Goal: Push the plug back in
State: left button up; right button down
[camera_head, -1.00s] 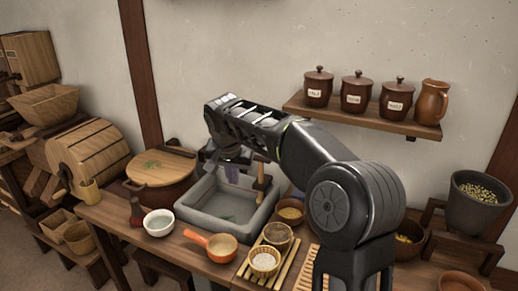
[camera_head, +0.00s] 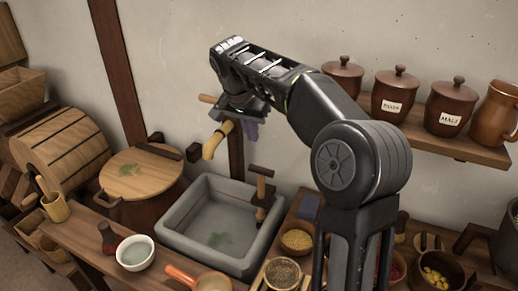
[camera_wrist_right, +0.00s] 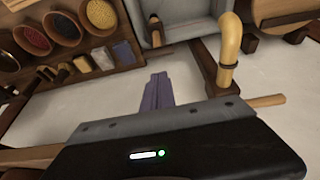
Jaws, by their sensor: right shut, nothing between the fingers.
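My right gripper (camera_head: 250,132) hangs high above the back of a grey stone basin (camera_head: 178,240), its purple fingers shut and empty. They also show in the wrist view (camera_wrist_right: 157,90). A wooden T-handled piece (camera_head: 262,188) stands upright at the basin's right inner side; I cannot tell whether this is the plug or how deep it sits. A yellow bent spout (camera_head: 215,140) is left of the gripper, and also close by in the wrist view (camera_wrist_right: 231,50). A wooden rod (camera_head: 207,99) sticks out left of the gripper, partly hidden by it. My left gripper is out of view.
A dark wooden post (camera_head: 236,155) stands behind the basin. A shelf with lidded jars (camera_head: 396,92) is at the right. A round-lidded tub (camera_head: 140,172) stands left of the basin.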

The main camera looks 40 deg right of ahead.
jog(key=p, duration=0.2)
send_near(260, 174)
jog(key=d+f, duration=0.1)
jog(key=w+d+f, duration=0.1)
jog(key=f, duration=0.1)
jog(key=w+d+f, duration=0.1)
jog(key=shift+f, duration=0.4)
dwell(0.4)
notch_tip(260, 174, down, 4)
jog(key=b, duration=0.3)
jog(key=shift+f+b, duration=0.2)
jog(key=shift+b, duration=0.2)
jog(key=shift+s+r, duration=0.1)
jog(key=shift+r, duration=0.05)
